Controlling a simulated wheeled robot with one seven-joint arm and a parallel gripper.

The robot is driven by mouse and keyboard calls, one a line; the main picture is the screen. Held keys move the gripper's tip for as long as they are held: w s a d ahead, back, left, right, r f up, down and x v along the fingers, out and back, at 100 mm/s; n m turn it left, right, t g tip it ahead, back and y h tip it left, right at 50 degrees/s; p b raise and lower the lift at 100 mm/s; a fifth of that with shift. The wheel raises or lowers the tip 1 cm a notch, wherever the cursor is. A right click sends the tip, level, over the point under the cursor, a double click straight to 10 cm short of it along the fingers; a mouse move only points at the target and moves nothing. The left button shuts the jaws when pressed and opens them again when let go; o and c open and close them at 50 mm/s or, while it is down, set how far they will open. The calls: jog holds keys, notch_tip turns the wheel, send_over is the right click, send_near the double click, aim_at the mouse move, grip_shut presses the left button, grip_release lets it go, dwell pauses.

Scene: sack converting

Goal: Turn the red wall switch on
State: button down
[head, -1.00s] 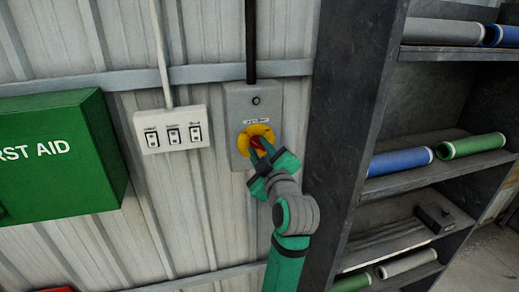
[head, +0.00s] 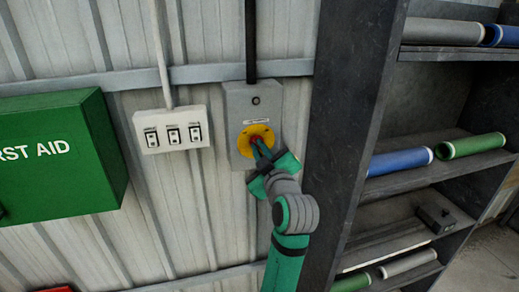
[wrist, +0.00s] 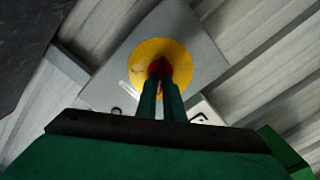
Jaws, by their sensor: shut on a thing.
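The red wall switch (wrist: 158,66) is a small red handle on a round yellow plate (head: 243,137), set on a grey box (head: 238,101) on the corrugated wall. My gripper (head: 258,147) reaches up to it from below right. In the wrist view its two green fingers (wrist: 160,90) are close together with the red handle between their tips. They are shut on the handle and hide much of it. A dark indicator (head: 256,100) sits on the box above the plate.
A white panel with three small switches (head: 172,130) is left of the box. A green first aid box (head: 65,155) juts out further left. A dark shelf unit (head: 350,130) with blue and green rolls stands close on the right.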

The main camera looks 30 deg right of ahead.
jog(key=shift+s+d+m, duration=0.1)
jog(key=shift+d+m, duration=0.1)
jog(key=shift+m, duration=3.9)
jog(key=shift+d+m, duration=0.15)
jog(key=shift+m, duration=3.95)
jog(key=c, duration=1.9)
grip_release()
jog(key=shift+o, duration=0.2)
jog(key=v, duration=1)
jog(key=shift+s, duration=0.4)
